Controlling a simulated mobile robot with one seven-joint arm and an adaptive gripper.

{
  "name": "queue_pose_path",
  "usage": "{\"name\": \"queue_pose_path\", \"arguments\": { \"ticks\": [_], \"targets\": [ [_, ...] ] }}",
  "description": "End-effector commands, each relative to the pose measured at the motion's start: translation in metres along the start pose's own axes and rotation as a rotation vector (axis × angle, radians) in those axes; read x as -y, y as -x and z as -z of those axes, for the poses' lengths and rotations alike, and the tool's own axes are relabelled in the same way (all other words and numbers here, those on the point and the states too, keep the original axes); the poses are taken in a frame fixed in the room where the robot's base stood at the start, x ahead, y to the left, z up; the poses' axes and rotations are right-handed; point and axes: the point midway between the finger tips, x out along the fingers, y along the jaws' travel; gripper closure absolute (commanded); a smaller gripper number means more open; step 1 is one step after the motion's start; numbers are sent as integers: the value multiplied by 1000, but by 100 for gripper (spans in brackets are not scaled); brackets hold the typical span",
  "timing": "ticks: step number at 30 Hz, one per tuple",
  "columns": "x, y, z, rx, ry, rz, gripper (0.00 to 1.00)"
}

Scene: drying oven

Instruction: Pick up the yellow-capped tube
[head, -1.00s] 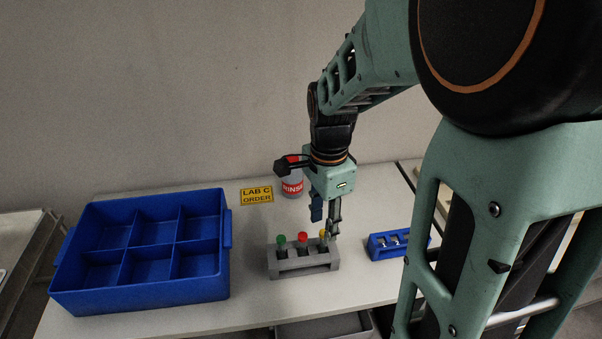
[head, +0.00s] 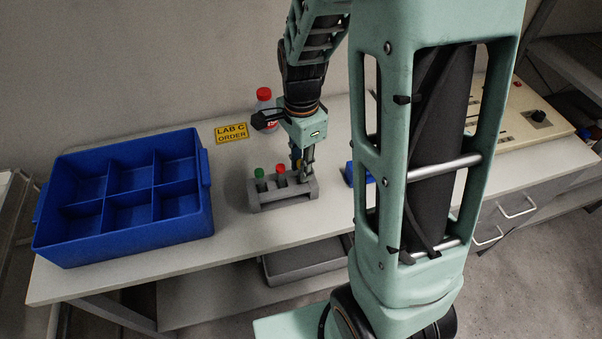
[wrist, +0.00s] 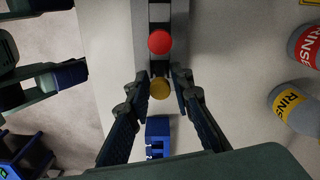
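The yellow-capped tube (wrist: 160,89) stands in the end slot of a grey rack (head: 284,198), at the rack's right end in the head view. There my fingers mostly hide it. My gripper (wrist: 160,76) points down over it, with one finger on each side of the yellow cap. The fingers look apart, with narrow gaps beside the cap; contact is not clear. In the head view my gripper (head: 303,170) is low at the rack. The red-capped tube (wrist: 159,41) is the neighbour in the rack, and the green-capped tube (head: 259,173) is at the left end.
A blue compartment bin (head: 125,235) stands on the left of the table. A small blue rack (wrist: 158,128) is just past the grey rack. Rinse bottles (wrist: 290,103) and a yellow LAB C ORDER sign (head: 231,132) are behind. The table in front of the bin is narrow.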

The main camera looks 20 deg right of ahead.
Motion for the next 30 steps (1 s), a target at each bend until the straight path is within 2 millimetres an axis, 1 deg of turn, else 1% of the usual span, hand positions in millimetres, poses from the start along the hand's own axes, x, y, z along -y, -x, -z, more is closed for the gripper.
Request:
{"name": "queue_pose_path", "arguments": {
  "ticks": [1, 3, 4, 13, 16, 20, 24, 27, 30],
  "targets": [
    [0, 0, 0, 0, 0, 0, 87],
    [0, 0, 0, 0, 0, 0, 95],
    [0, 0, 0, 0, 0, 0, 95],
    [0, 1, 0, 0, 0, 0, 96],
    [1, 6, 0, 0, 0, 3, 96],
    [1, 26, 0, -1, 0, 5, 96],
    [1, 56, 0, -2, 1, 7, 96],
    [1, 74, 0, -1, 0, 6, 96],
    [1, 89, 0, 0, -1, 4, 96]
  ]
}}
